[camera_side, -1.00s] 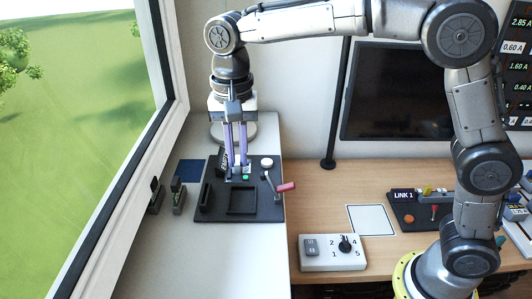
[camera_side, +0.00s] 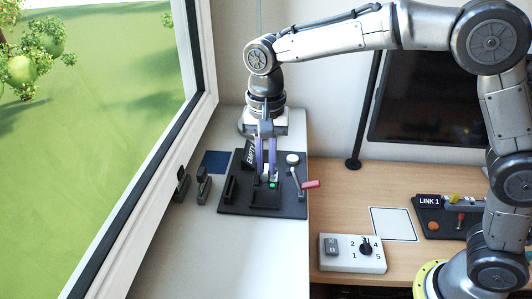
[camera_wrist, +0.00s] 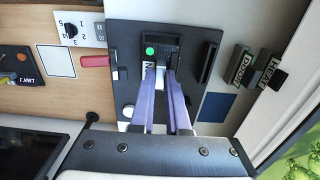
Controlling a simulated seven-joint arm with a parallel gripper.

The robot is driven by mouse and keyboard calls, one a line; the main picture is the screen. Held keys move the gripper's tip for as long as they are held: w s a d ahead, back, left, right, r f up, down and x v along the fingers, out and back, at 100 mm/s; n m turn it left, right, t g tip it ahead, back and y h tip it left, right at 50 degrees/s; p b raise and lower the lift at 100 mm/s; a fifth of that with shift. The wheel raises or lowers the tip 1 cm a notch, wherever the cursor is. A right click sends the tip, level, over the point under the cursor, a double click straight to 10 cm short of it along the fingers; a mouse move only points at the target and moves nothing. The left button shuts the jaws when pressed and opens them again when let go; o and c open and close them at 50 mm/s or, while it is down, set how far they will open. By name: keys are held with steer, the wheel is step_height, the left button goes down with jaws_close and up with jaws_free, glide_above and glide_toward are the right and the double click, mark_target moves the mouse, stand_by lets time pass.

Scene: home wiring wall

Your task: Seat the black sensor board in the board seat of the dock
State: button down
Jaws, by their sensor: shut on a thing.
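The black sensor board (camera_side: 262,186), with a green dot on it, is at the tips of my gripper (camera_side: 266,175), whose two purple fingers point down and are shut on it. The board is over the square board seat in the front middle of the dark dock (camera_side: 233,207) and hides most of that seat. I cannot tell whether it is fully down or slightly above. In the wrist view, my gripper (camera_wrist: 160,70) reaches the board (camera_wrist: 158,43), its green dot showing, above the dock plate (camera_wrist: 120,40).
A tilted EMPTY sign (camera_side: 250,154) stands close behind-left of the fingers. A lever with a pink handle (camera_side: 310,184) and a white knob (camera_side: 292,159) are on the dock's right. A raised black holder (camera_side: 231,187) is on its left. Dark blocks (camera_side: 203,184) stand near the window.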

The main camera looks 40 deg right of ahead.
mark_target(266, 168)
steer(key=shift+f, duration=1.35)
steer(key=shift+f, duration=0.95)
stand_by(0.6)
steer(key=c, duration=0.8)
jaws_free()
steer(key=shift+r, duration=0.1)
step_height(266, 168, up, 14)
steer(key=shift+f, duration=0.2)
